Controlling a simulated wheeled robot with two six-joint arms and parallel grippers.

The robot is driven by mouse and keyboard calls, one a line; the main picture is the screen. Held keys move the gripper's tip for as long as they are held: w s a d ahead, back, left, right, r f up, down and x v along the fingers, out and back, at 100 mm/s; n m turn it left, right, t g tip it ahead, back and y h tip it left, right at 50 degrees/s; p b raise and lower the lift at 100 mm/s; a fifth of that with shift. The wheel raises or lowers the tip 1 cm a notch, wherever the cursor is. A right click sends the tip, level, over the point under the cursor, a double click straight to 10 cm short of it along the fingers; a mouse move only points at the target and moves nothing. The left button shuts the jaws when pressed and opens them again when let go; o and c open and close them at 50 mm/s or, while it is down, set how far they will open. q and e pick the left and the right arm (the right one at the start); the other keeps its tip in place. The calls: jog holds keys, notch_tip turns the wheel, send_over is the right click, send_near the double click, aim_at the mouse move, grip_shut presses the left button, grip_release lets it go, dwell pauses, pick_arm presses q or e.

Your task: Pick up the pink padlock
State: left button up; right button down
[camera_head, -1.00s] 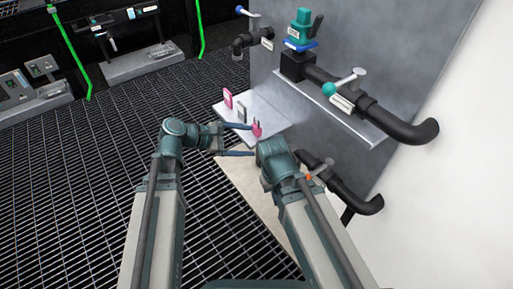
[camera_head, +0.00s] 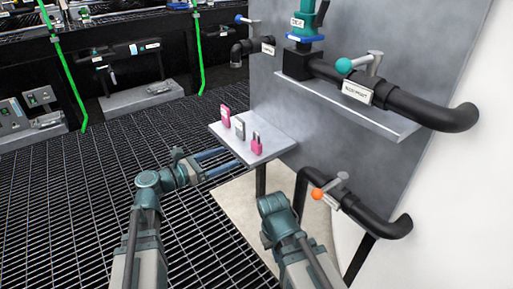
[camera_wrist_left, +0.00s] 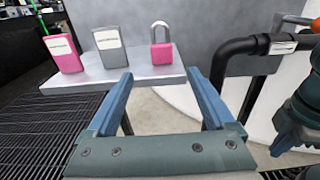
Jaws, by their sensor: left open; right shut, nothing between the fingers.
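The pink padlock (camera_head: 256,146) stands upright at the near right end of a small grey shelf (camera_head: 226,133). In the left wrist view the padlock (camera_wrist_left: 162,54) shows its pink body and grey shackle, above and beyond the gap between my fingers. My left gripper (camera_head: 227,157) is open and empty, just short of the shelf's near edge and apart from the padlock. Its two blue fingers (camera_wrist_left: 159,77) are spread wide in the left wrist view. My right arm is at the lower middle of the head view, but its fingers are hidden.
A pink labelled box (camera_head: 225,116) and a grey labelled box (camera_head: 239,129) stand left of the padlock on the shelf. A grey panel (camera_head: 275,100) rises behind it. A black pipe with an orange-knobbed valve (camera_head: 318,193) is at lower right.

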aim_at(254, 145)
pick_arm(q)
jog(key=x, duration=0.7)
jog(key=shift+r+x, duration=0.25)
jog(key=shift+x, duration=1.05)
jog(key=shift+r+x, duration=0.25)
jog(key=shift+x, duration=1.05)
jog(key=shift+s+d, duration=0.1)
jog(key=shift+s, duration=0.05)
grip_shut()
